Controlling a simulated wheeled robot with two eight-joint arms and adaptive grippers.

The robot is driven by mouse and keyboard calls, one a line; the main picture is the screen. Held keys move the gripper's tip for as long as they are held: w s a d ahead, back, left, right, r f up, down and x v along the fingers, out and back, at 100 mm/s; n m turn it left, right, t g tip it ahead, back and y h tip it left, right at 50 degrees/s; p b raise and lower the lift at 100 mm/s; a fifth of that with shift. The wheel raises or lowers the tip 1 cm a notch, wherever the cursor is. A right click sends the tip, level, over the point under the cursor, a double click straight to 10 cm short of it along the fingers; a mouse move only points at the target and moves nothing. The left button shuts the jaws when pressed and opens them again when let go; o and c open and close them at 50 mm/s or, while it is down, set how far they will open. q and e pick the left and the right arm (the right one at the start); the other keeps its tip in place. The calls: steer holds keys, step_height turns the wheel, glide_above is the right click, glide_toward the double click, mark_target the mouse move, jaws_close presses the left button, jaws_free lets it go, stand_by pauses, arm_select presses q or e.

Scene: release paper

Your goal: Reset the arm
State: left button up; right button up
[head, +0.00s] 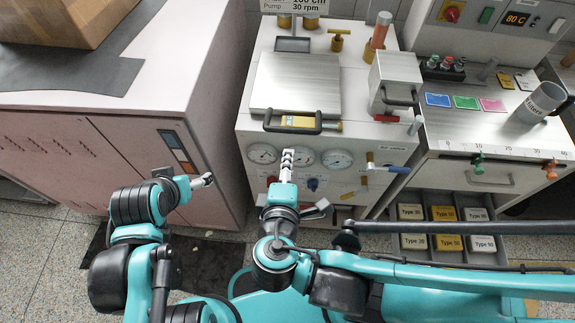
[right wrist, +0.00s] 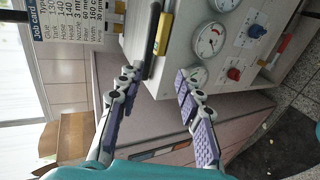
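My left gripper (head: 204,181) is at the left centre of the head view, in front of the pinkish cabinet's side. It appears to hold nothing, but its small fingers are seen edge-on, so I cannot tell their opening. My right gripper (head: 287,164) points at the machine's front panel, near the gauges. In the right wrist view (right wrist: 161,76) its two purple-padded fingers are spread apart with nothing between them. My right arm (head: 430,270) stretches in from the lower right. No loose paper is visible in either gripper.
The machine (head: 258,205) has a metal plate (head: 296,84), a black handle (head: 292,122) and gauges (head: 337,159). The pinkish cabinet (head: 50,150) carries a cardboard box (head: 65,20).

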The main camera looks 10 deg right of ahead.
stand_by(0.5)
steer(key=w+d+f+m+g+y, duration=0.1)
steer(key=d+f+m+g, duration=0.1)
steer(key=d+m, duration=0.3)
steer(key=w+d+f+m+g+y, duration=0.1)
steer(key=d+m+g+y, duration=0.1)
steer(key=d+m, duration=0.4)
steer(key=m+g, duration=0.1)
steer(key=m, duration=0.3)
steer(key=shift+w+d+f, duration=0.2)
steer(key=shift+w+f, duration=0.2)
